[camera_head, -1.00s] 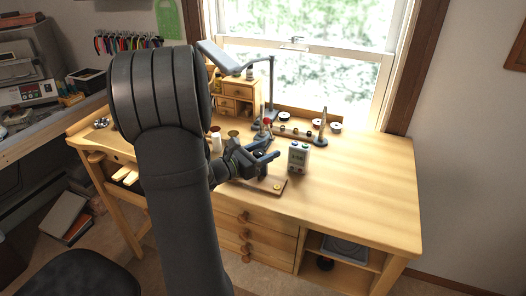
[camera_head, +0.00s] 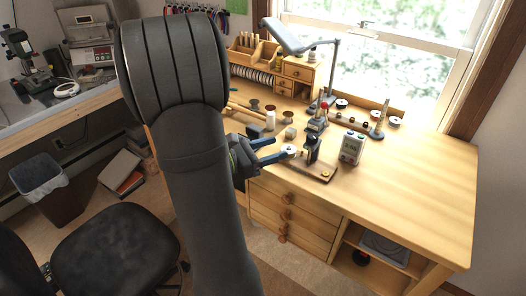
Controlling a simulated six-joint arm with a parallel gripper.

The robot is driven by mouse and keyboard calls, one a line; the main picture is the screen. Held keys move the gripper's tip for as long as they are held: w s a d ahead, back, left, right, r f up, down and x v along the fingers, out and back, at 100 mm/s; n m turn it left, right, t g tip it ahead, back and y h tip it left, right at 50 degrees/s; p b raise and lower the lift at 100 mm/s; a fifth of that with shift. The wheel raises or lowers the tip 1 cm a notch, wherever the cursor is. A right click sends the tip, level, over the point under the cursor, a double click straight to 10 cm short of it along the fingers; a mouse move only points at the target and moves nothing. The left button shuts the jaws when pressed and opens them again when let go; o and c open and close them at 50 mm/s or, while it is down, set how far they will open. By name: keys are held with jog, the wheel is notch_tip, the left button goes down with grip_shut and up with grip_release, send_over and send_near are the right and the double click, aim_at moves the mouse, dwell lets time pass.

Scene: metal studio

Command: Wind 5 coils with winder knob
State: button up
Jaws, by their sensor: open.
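A small winder with a wooden base board (camera_head: 314,174) sits near the front edge of the bench. It carries a black upright (camera_head: 312,149), a whitish round part (camera_head: 290,151) at its left and a yellow disc (camera_head: 325,174) at its front right end. I cannot tell which part is the winder knob. My gripper (camera_head: 277,148) is open and empty, left of the winder, its fingers pointing right toward the whitish part. Whether a fingertip touches that part is unclear. A grey display box (camera_head: 352,148) stands upright right of the winder; its digits are unreadable.
A red-topped stand (camera_head: 323,106) and a lamp (camera_head: 300,42) stand behind the winder. A rack with a cone (camera_head: 380,119) is behind the display box. Spools and small pots lie behind my gripper. The right bench top (camera_head: 425,170) is clear.

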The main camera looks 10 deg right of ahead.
aim_at(313, 135)
jog(key=shift+v, duration=1.2)
jog(key=w+d+m, duration=0.1)
jog(key=d+m, duration=0.4)
jog(key=m, duration=0.7)
jog(key=w+d+m, duration=0.1)
jog(key=d+m, duration=0.4)
jog(key=m, duration=0.7)
jog(key=w+d+m, duration=0.2)
jog(key=d+m, duration=0.3)
jog(key=m, duration=0.7)
jog(key=shift+r, duration=0.2)
